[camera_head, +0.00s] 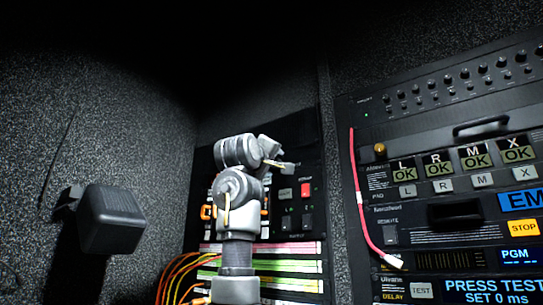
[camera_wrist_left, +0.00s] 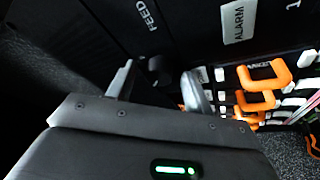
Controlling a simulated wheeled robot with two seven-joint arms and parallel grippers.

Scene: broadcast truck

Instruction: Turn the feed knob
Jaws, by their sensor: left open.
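The feed knob (camera_wrist_left: 158,66) is a small dark knob on the black panel, near the white FEED label (camera_wrist_left: 147,14), in the left wrist view. My left gripper (camera_wrist_left: 157,82) is open, with one pale finger on each side of the knob. I cannot tell whether either finger touches it. In the head view my left arm (camera_head: 237,200) rises in front of the panel and hides the knob. My right gripper is not in view.
In the head view, a red switch (camera_head: 306,189) is right of my arm, a rack with a hanging red cable (camera_head: 361,200) further right, and a dark box (camera_head: 112,219) at left.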

